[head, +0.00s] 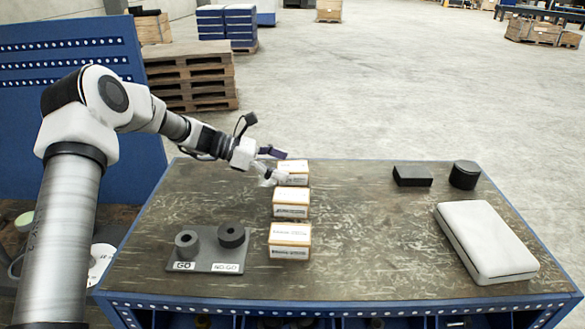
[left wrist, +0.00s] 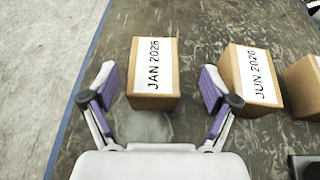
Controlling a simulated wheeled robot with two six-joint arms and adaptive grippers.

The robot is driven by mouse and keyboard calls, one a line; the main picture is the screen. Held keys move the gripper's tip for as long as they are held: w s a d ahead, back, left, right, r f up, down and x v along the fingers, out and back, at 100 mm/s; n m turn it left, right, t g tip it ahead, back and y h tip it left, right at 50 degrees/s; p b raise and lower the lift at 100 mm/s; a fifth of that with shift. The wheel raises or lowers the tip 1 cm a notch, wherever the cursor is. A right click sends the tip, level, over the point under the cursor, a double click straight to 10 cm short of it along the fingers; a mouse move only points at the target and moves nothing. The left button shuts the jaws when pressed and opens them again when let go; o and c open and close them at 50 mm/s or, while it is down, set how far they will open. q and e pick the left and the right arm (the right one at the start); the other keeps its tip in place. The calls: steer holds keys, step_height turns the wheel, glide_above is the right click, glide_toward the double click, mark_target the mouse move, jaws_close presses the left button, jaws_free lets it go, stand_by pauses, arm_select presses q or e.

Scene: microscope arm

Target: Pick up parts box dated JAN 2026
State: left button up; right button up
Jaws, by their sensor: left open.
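The parts box dated JAN 2026 (left wrist: 153,73) is a brown carton with a white label on top. In the left wrist view it stands between the two spread fingers of my left gripper (left wrist: 158,92), apart from both. In the head view it is the farthest box (head: 294,168) of a row, partly hidden by my left gripper (head: 274,165). The box dated JUN 2026 (left wrist: 252,78) stands just right of the right finger in the left wrist view; it is the middle box (head: 291,202) in the head view. My right gripper is not in view.
A third box (head: 290,241) stands nearest in the row on the worktable (head: 350,270). A GO/NO-GO gauge plate (head: 207,255) lies at left. A pale closed case (head: 486,242), a black block (head: 412,176) and a black cylinder (head: 465,175) stand at right. The table's middle right is clear.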

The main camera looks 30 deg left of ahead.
arm_select(q)
steer(key=shift+w+d+f, duration=0.35)
steer(key=shift+w+d, duration=0.05)
steer(key=shift+w, duration=0.15)
steer(key=shift+w+d+f, duration=0.35)
steer(key=shift+w, duration=0.15)
steer(key=shift+s+r, duration=0.15)
steer(key=shift+c, duration=0.3)
steer(key=shift+s+r, duration=0.1)
steer(key=shift+s, duration=0.1)
steer(key=c, duration=0.5)
steer(key=shift+s, duration=0.1)
steer(key=c, duration=1)
